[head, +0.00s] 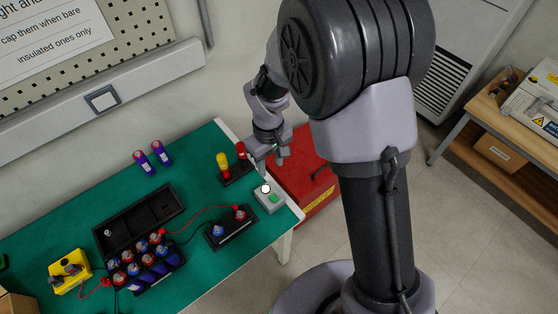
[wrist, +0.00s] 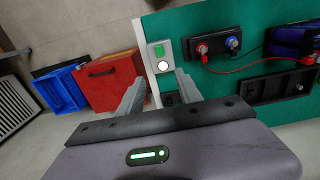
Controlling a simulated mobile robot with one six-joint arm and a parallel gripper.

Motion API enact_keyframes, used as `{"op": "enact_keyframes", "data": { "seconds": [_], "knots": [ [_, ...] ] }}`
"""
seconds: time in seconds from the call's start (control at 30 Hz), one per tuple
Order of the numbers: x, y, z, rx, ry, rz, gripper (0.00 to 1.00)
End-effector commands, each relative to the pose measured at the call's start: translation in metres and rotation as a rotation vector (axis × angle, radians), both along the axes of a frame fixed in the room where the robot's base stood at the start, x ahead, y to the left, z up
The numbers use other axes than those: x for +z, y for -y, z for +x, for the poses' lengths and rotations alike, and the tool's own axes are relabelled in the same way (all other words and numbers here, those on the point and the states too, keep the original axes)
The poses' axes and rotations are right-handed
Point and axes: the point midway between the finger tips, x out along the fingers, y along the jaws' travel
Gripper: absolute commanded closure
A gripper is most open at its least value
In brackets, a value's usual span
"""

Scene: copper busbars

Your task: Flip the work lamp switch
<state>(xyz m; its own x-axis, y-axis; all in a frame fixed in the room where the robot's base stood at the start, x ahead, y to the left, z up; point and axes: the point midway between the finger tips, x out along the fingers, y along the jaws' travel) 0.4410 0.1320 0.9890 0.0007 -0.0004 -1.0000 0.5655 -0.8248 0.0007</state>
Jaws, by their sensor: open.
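A small grey box (head: 268,197) with a green rectangular rocker and a round white part sits on the green table's right corner. It looks like the switch, though no label is readable. It also shows in the wrist view (wrist: 151,57), just beyond and between my fingertips. My gripper (head: 272,161) is open and empty, fingers apart, above the table's right end near the box. In the wrist view my gripper (wrist: 158,83) shows both fingers clear of the box. I cannot tell the exact height gap. A square grey fitting (head: 101,98) is on the wall trunking.
A black stand (head: 237,174) with yellow and red handles is close beside my gripper. A black terminal block (head: 232,231) with a red lead lies near the box. A battery tray (head: 148,270) is further left. A red cabinet (head: 309,185) stands beyond the table edge.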

Motion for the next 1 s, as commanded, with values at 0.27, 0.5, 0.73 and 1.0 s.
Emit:
{"op": "enact_keyframes", "data": {
  "seconds": [0.27,0.5,0.73,1.0],
  "knots": [
    [-0.083,0.001,-0.002,-0.005,-0.004,0.000,0.58],
    [-0.144,0.001,-0.002,-0.006,-0.002,0.000,0.58],
    [-0.165,0.001,-0.001,-0.007,0.000,0.001,0.58],
    [-0.166,0.001,-0.001,-0.007,0.000,0.001,0.58]
  ]
}}
